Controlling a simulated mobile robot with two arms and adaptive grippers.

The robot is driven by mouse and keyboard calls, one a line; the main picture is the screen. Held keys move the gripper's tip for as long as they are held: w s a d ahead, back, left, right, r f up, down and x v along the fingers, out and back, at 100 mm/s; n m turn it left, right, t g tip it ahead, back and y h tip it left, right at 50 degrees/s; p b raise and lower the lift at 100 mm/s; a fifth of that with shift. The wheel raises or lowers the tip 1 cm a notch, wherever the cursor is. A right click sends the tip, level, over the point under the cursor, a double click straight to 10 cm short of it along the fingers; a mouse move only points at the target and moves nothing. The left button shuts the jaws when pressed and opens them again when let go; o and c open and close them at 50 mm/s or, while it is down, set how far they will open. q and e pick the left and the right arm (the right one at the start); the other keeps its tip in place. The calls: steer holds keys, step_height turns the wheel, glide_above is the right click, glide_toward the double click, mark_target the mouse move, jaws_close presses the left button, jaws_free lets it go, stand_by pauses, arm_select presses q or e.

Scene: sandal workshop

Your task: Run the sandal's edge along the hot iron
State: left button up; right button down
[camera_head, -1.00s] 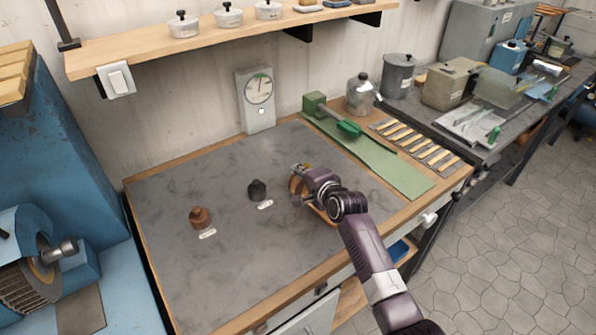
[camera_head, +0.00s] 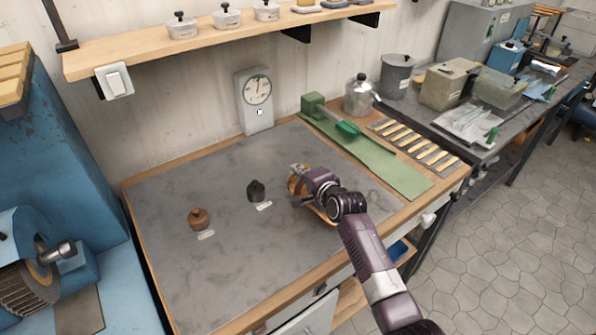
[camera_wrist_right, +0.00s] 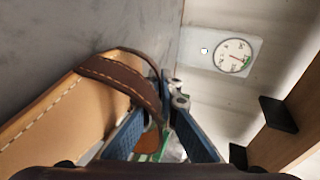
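The sandal has a tan sole with pale stitching and a brown strap. In the right wrist view the sandal (camera_wrist_right: 50,125) fills the lower left. A dark knobbed iron (camera_head: 256,190) and a copper-brown one (camera_head: 199,219) stand on the bench to the left, each by a small label. My left gripper is out of view.
A dial gauge (camera_head: 258,95) stands at the back wall; it also shows in the wrist view (camera_wrist_right: 232,56).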

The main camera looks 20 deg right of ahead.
steer(key=shift+w+a, duration=0.15)
steer(key=shift+w, duration=0.05)
steer(key=shift+w+a, duration=0.45)
steer(key=shift+a, duration=0.05)
steer(key=shift+d, duration=0.15)
stand_by(1.1)
steer(key=shift+w+a+r+b, duration=0.3)
steer(key=shift+w+a, duration=0.05)
steer(key=shift+w, duration=0.05)
stand_by(0.3)
steer(key=shift+w+a+f, duration=0.25)
steer(key=shift+w+a, duration=0.05)
steer(key=shift+w, duration=0.05)
steer(key=shift+w+f, duration=0.15)
steer(key=shift+s+d, duration=0.15)
steer(key=shift+s, duration=0.1)
